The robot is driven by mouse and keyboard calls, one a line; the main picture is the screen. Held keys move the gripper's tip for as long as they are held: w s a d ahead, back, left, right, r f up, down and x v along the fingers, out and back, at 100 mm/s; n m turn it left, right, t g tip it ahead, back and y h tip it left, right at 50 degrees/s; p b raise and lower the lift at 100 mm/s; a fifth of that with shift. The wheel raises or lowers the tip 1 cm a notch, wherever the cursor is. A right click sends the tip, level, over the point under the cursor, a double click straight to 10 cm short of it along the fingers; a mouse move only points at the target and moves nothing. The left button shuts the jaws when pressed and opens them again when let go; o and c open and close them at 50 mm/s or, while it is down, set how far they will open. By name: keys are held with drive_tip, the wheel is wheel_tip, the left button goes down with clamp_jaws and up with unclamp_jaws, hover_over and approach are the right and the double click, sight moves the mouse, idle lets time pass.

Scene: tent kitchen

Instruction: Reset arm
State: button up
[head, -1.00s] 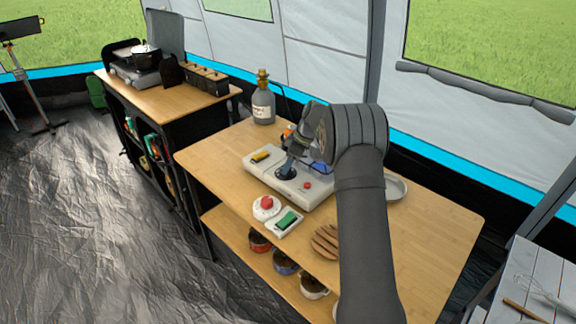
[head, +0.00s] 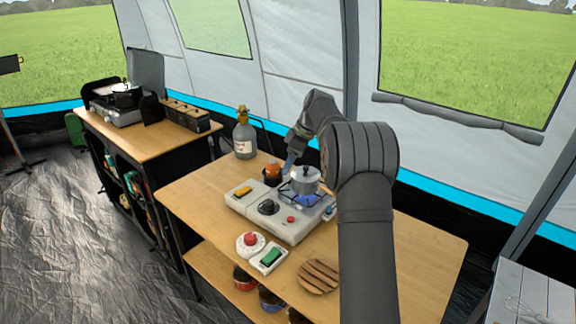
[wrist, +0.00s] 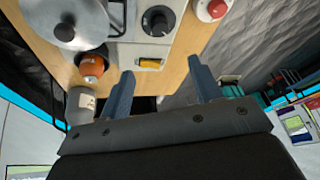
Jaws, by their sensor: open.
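My gripper (wrist: 159,72) is open and empty in the wrist view, its two blue fingers apart, with the table edge and dark floor showing between and beyond them. In the head view my gripper (head: 290,160) hangs behind the grey camping stove (head: 240,205), partly hidden by my own arm. The stove carries a black knob (head: 267,207), a yellow switch (head: 243,192) and a red button (head: 291,219). A lidded metal pot (head: 306,181) sits on its burner, with blue flame visible under it. The pot also shows at the upper left of the wrist view (wrist: 88,22).
An orange-topped item (head: 272,171) and a grey bottle (head: 244,138) stand behind the stove, close to my gripper. The table's right side is clear.

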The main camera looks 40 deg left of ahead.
sight(269, 202)
drive_tip(key=x, duration=1.7)
drive_tip(key=shift+f, duration=0.2)
